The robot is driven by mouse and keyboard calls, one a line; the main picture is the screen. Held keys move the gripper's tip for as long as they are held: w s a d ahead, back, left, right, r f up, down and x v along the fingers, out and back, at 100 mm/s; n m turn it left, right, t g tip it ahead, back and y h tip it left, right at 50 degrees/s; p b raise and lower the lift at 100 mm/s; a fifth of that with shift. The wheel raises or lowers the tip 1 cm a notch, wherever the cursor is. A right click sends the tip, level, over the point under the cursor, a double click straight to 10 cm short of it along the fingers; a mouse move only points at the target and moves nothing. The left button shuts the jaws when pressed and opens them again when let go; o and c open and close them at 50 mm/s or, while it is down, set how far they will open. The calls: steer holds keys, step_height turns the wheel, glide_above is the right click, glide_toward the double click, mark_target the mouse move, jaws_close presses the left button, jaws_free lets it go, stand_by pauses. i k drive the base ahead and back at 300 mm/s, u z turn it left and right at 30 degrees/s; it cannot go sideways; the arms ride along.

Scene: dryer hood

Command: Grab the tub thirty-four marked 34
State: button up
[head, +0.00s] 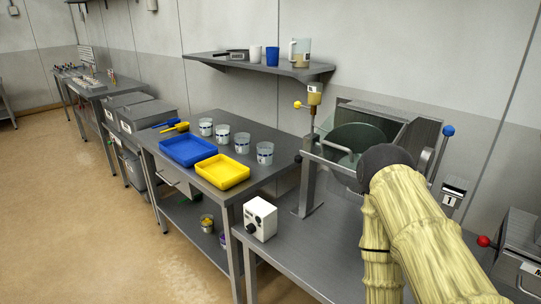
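Several clear tubs with small blue-and-white labels stand upright in a slanting row on the steel table (272,137), behind the trays. They are a far-left tub (206,127), a second tub (222,134), a third tub (242,143) and a nearest tub (265,154). The marks are too small to read, so I cannot tell which is 34. My arm, in a pale yellow sleeve, rises at the lower right in front of the hood. My gripper does not show in the head view.
A blue tray (188,151) and a yellow tray (222,173) lie in front of the tubs. A white control box (260,218) stands on the nearer bench (312,262). The hood (340,150) stands right of the tubs. A wall shelf (262,66) holds cups and a jug.

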mark_target(265, 150)
steer(key=u, duration=0.55)
steer(key=k, duration=0.65)
steer(key=u, duration=1)
steer(key=i, duration=1.8)
steer(key=z, duration=0.85)
